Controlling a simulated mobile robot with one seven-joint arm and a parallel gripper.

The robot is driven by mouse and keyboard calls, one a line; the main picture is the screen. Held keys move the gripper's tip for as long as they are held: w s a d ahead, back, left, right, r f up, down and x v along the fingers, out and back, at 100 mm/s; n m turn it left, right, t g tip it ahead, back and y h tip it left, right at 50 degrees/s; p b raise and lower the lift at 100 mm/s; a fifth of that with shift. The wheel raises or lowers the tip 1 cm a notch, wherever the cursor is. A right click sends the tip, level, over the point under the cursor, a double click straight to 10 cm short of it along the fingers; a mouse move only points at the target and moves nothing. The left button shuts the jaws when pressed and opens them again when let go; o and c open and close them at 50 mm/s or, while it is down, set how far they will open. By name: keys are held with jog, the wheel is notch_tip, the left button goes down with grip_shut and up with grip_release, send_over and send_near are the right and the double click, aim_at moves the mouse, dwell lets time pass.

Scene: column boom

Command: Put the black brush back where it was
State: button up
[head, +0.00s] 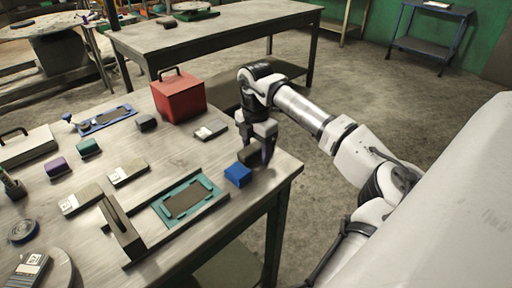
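My gripper (256,156) points down over the right end of the workbench. A dark, brownish shape shows between and beside its fingertips. I cannot tell whether it is a held block or part of the fingers. A blue block (238,175) sits on the bench just left of and below the fingertips. A black or dark grey block (146,123), like a brush, lies on the bench left of the red box, well away from my gripper. A green block (88,147) and a purple block (57,167) of similar shape lie further left.
A red box (179,97) with a handle stands at the bench's back edge. Several pale labelled boxes are scattered about. Another table (215,27) stands behind.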

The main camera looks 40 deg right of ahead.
aim_at(256, 145)
jog(key=shift+r, duration=0.1)
notch_tip(256, 145, up, 12)
jog(key=b, duration=0.1)
dwell(0.5)
jog(key=shift+c, duration=0.4)
dwell(1.1)
